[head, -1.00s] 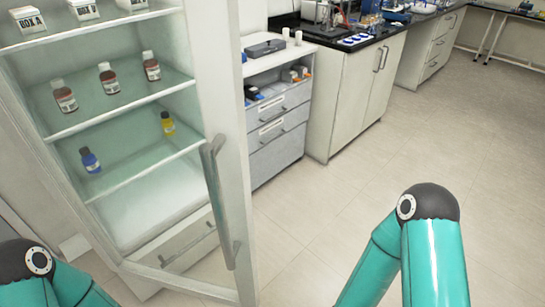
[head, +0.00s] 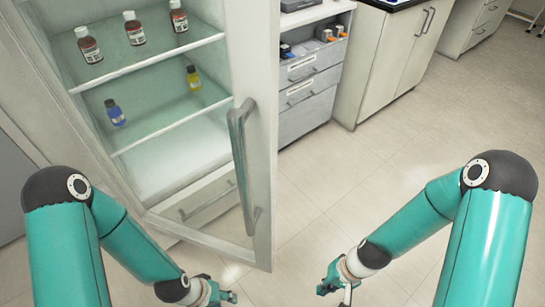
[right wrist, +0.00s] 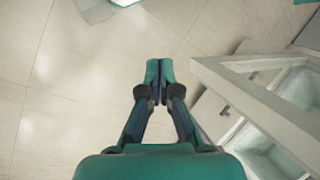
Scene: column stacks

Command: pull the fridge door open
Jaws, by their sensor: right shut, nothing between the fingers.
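The fridge (head: 170,165) stands at the left of the head view, with a glass door in a pale frame (head: 262,75). The door's long grey upright handle (head: 243,165) is on the right side of the frame. I cannot tell whether the door is fully shut. My left gripper (head: 222,294) is low in the head view, below the door's bottom edge in the picture; its fingers are too small to read. My right gripper (head: 335,284) is right of and below the handle, apart from it. In the right wrist view its fingertips (right wrist: 160,70) are together and empty.
Brown bottles (head: 134,28), a blue bottle (head: 115,112) and a yellow one (head: 193,77) stand on the fridge shelves. A grey drawer unit (head: 308,95) and a white cabinet (head: 395,55) stand behind, to the right. The floor (head: 335,180) right of the door is clear.

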